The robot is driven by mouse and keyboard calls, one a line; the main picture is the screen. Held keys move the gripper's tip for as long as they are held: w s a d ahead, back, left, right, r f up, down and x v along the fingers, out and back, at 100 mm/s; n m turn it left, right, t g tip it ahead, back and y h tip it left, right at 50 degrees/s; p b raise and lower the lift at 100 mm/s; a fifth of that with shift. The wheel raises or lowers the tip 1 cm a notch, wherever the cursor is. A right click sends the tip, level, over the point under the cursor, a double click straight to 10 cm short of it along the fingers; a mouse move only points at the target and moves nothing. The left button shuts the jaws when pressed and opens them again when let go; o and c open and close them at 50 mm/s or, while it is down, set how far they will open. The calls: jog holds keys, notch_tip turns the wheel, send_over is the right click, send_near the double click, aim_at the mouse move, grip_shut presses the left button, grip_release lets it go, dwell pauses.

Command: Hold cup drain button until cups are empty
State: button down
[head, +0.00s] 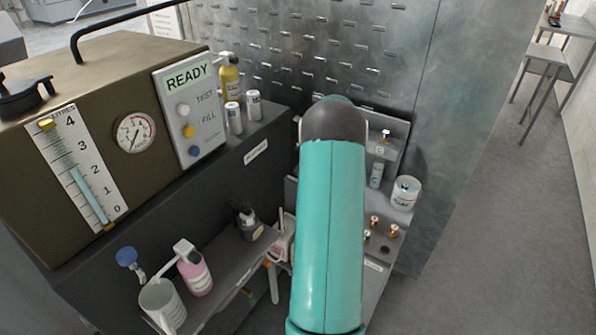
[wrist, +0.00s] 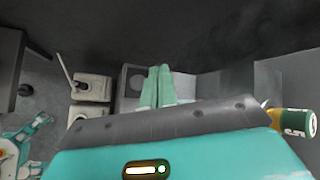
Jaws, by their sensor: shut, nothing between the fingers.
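The brown washer (head: 75,85) stands at the left in the head view. Its READY panel (head: 186,95) carries a white button (head: 183,109) by TEST, a yellow button (head: 188,131) by FILL and a blue button (head: 194,151). I read no cup drain label. A grey mug (head: 161,304) stands on the low shelf; its contents are not clear. My gripper (wrist: 156,87) shows in the wrist view with its teal fingers together and empty. It is beside a grey square block with a round face (wrist: 133,80); contact is unclear. My arm hides the gripper in the head view.
A pink bottle (head: 195,268) stands beside the mug, and a blue knob (head: 127,257) is near it. A white tin (head: 404,192) and copper-coloured knobs (head: 393,230) are on the right-hand stand. A slotted metal panel (head: 290,40) rises behind. Floor at the right (head: 510,220) is clear.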

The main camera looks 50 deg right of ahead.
send_near(296, 169)
jog(key=shift+w+d+f, duration=0.2)
jog(key=shift+w+f, duration=0.25)
jog(key=shift+w, duration=0.3)
jog(key=shift+w+d+f, duration=0.2)
jog(key=shift+w+f, duration=0.25)
jog(key=shift+w, duration=0.35)
jog(key=shift+w+d+f, duration=0.2)
jog(key=shift+w+f, duration=0.25)
jog(key=shift+w, duration=0.3)
jog(key=shift+f, duration=0.1)
jog(key=shift+f, duration=0.3)
jog(key=shift+f, duration=0.6)
dwell(1.8)
dwell(1.2)
jog(key=shift+r, duration=1)
jog(key=shift+r, duration=0.1)
jog(key=shift+r, duration=2.45)
